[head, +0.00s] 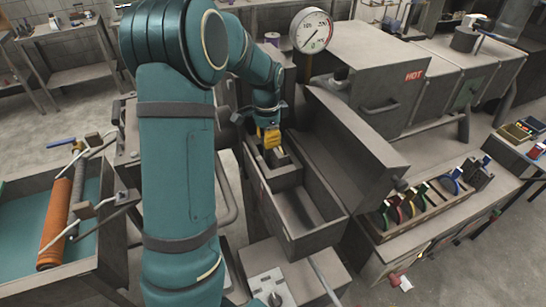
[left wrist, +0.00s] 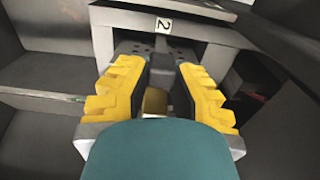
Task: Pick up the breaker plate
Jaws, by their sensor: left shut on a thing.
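My left gripper (head: 271,140) reaches down into the long open grey metal box in the middle of the head view. Its yellow fingers also show in the left wrist view (left wrist: 158,70). It is shut on a grey piece with small dark holes (left wrist: 160,48), which looks like the breaker plate. The teal wrist hides the lower part of that view, and the plate's full outline cannot be seen. A small tan piece (left wrist: 155,101) shows between the fingers. My right gripper is not in view.
The open grey box (head: 318,240) has a raised lid (head: 350,140) close to the right of the gripper. A pressure gauge (head: 311,31) stands behind. A rack of coloured rings (head: 405,210) is at right. An orange roller (head: 55,222) lies over a teal tank at left.

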